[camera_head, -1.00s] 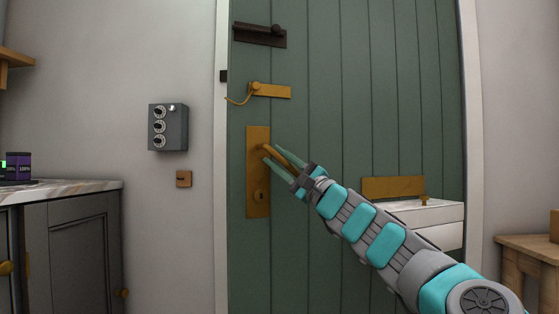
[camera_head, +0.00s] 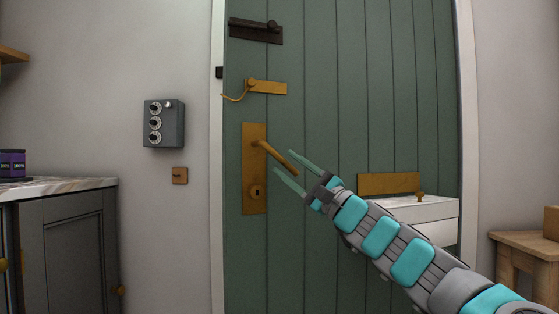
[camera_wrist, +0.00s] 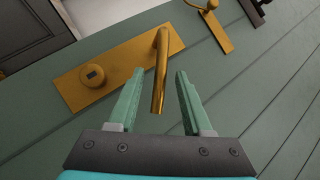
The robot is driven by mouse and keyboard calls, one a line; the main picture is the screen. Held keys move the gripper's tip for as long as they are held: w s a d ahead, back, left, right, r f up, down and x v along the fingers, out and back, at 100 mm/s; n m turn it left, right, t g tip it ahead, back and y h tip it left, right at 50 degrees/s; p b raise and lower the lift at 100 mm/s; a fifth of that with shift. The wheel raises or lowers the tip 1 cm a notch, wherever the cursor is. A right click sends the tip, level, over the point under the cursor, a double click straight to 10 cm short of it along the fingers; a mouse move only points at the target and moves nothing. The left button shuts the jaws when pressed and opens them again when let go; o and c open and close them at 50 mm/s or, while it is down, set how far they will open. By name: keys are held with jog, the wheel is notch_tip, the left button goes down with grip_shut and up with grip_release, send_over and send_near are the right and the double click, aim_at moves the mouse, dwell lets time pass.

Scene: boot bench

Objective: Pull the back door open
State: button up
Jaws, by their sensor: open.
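The back door (camera_head: 330,110) is green and planked, and sits closed in its white frame. Its brass lever handle (camera_head: 276,156) slants down to the right from a tall brass plate (camera_head: 254,205) with a keyhole boss. My gripper (camera_head: 284,161) is open at the handle's free end. In the wrist view the lever (camera_wrist: 160,75) lies between the two spread fingers of my gripper (camera_wrist: 158,72), with a gap visible on both sides. A brass hook latch (camera_head: 267,87) and a dark bolt (camera_head: 256,31) are on the door above the handle.
A grey box with several dials (camera_head: 163,124) and a small brass plate (camera_head: 180,176) are on the left wall. A grey cabinet (camera_head: 75,245) stands at left, a wooden bench (camera_head: 525,245) at right. A white box (camera_head: 425,212) is on the door low right.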

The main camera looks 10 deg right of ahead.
jog(key=shift+v, duration=1.2)
jog(key=shift+c, duration=0.3)
